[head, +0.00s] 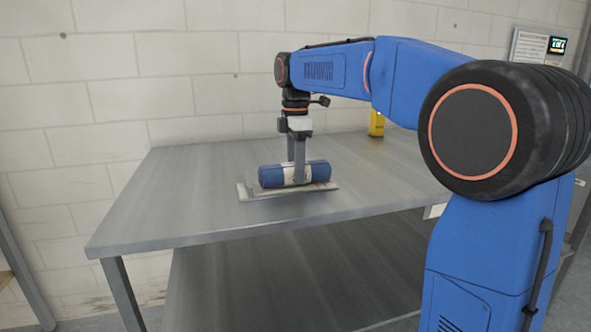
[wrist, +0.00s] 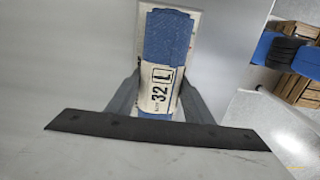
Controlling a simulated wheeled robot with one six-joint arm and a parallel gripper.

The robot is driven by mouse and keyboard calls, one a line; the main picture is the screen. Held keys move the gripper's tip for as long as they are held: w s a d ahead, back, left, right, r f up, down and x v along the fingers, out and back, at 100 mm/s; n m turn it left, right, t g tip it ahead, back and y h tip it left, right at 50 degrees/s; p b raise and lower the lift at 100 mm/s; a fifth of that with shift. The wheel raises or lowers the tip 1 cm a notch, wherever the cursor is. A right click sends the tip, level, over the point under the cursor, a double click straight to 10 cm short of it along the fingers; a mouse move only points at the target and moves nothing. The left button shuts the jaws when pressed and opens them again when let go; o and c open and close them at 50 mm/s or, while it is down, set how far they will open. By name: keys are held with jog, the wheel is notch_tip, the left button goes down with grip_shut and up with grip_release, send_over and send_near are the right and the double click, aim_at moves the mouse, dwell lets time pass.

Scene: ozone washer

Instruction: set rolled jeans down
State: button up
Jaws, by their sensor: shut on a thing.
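The rolled jeans (head: 271,176) are a blue roll with a white paper band. They lie lengthwise over a flat pale tray or board on the grey table, and I cannot tell whether they touch it. In the wrist view the roll (wrist: 167,45) shows its band marked "32 L". My gripper (head: 299,178) points straight down and is shut on the roll around its band. In the wrist view its fingers (wrist: 158,95) stand on both sides of the roll. The pale board (head: 246,192) sticks out at the left and front of the roll.
The metal table (head: 150,205) is bare to the left of the roll and along its front edge. A yellow object (head: 376,123) stands at the back right. A panel with a small screen (head: 557,45) is at the far right. A white block wall is behind the table.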

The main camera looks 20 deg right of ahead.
jog(key=shift+f, duration=0.2)
jog(key=o, duration=1.3)
jog(key=shift+r, duration=0.1)
notch_tip(320, 180, up, 12)
